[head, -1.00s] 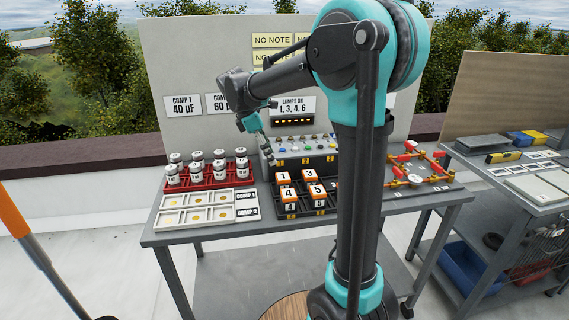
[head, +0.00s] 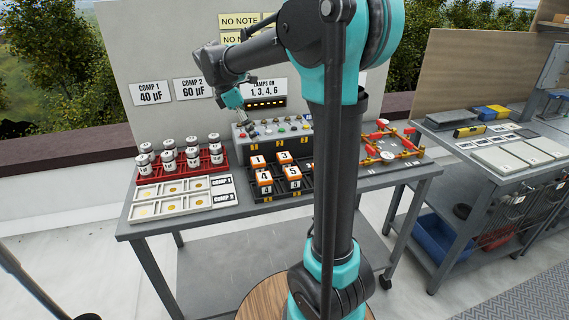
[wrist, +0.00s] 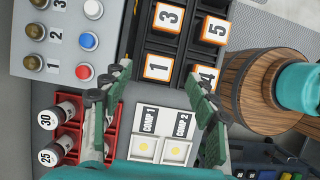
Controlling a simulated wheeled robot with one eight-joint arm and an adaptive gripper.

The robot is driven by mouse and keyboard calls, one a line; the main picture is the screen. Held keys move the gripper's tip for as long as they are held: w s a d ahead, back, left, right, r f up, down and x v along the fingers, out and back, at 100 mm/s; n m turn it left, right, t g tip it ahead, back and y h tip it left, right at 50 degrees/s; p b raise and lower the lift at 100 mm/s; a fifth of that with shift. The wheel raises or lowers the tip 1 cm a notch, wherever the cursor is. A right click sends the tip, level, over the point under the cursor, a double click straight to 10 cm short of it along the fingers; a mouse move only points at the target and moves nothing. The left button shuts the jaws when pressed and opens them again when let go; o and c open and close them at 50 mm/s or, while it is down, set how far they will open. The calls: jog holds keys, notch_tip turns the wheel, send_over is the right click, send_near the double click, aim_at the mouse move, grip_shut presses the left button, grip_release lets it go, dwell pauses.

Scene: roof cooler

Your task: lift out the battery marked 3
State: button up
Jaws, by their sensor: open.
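The battery marked 3 (head: 284,157) has an orange-edged top with a white label. It stands in the back row of a black rack (head: 262,198) on the table, right of battery 1 (head: 257,161). In the wrist view battery 3 (wrist: 168,17) shows at the top, past battery 1 and beside battery 5 (wrist: 215,29). Battery 4 (wrist: 204,77) is partly behind a finger. My gripper (wrist: 160,72) is open and empty, its fingers spread on either side of battery 1 in the picture. In the head view my gripper (head: 241,112) hangs near the grey control box's left end, apart from the batteries.
The grey control box (head: 250,143) with buttons stands just behind the rack. A red rack (head: 185,180) of capacitors and a white sorting tray (head: 155,208) are to its left. A red-and-yellow frame (head: 398,158) is on the right. My arm hides the rack's right side.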

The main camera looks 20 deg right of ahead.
send_near(283, 156)
jog(key=x, duration=0.4)
jog(key=shift+w+d+f, duration=0.1)
jog(key=shift+w+d, duration=0.15)
jog(key=shift+d, duration=0.2)
jog(key=shift+a+x, duration=0.1)
jog(key=shift+x, duration=1.5)
jog(key=shift+a+x, duration=0.15)
jog(key=shift+x, duration=1.45)
jog(key=shift+s+f, duration=0.1)
jog(key=shift+c, duration=0.2)
jog(key=c, duration=1.2)
